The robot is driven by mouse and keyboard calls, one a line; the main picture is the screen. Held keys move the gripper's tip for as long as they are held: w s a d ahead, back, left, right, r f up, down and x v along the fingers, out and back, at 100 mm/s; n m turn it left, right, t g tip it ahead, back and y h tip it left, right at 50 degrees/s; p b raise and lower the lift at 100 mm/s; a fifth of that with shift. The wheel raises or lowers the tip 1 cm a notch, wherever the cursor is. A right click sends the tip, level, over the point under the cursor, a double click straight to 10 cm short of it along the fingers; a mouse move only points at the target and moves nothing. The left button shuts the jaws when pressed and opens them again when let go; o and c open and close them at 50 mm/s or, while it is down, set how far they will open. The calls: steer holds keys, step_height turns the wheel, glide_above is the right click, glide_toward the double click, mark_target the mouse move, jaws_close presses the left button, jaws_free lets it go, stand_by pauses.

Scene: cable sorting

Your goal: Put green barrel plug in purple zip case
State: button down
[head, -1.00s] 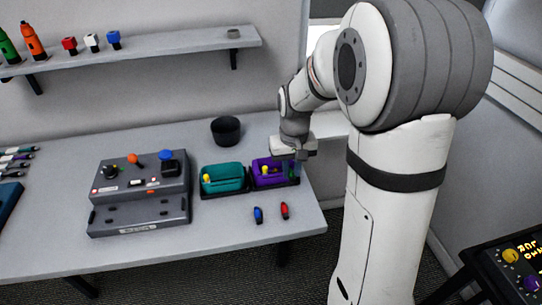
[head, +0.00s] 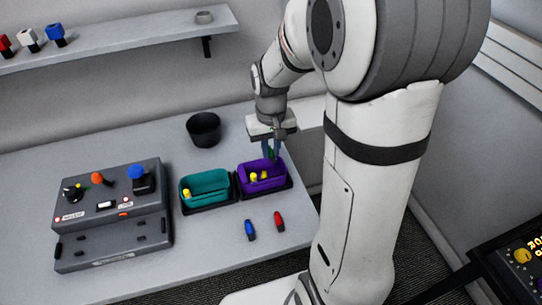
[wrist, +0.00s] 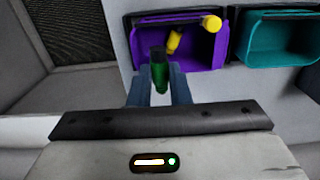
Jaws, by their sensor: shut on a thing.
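My gripper (head: 272,150) is shut on the green barrel plug (wrist: 160,72), which points out between the fingertips in the wrist view. In the head view the fingers hide most of the plug. The purple zip case (head: 281,180) is open and sits at the right end of the table; it also shows in the wrist view (wrist: 196,60). Two yellow plugs (wrist: 175,40) (wrist: 210,22) show in it. In the head view my fingers are at its back rim. In the wrist view the plug's tip overlaps its near left edge. I cannot tell the height of the plug over it.
A teal case (head: 207,196) with a yellow plug stands left of the purple one. A blue plug (head: 250,230) and a red plug (head: 279,222) lie in front. A black cup (head: 204,129) stands behind. A grey control box (head: 112,215) is at left.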

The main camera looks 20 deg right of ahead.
mark_target(271, 152)
step_height(271, 152, down, 3)
steer(key=shift+f, duration=0.2)
steer(key=shift+s, duration=0.1)
steer(key=shift+f+b, duration=0.5)
steer(key=shift+f, duration=0.1)
steer(key=c, duration=1.3)
jaws_free()
steer(key=shift+c, duration=0.2)
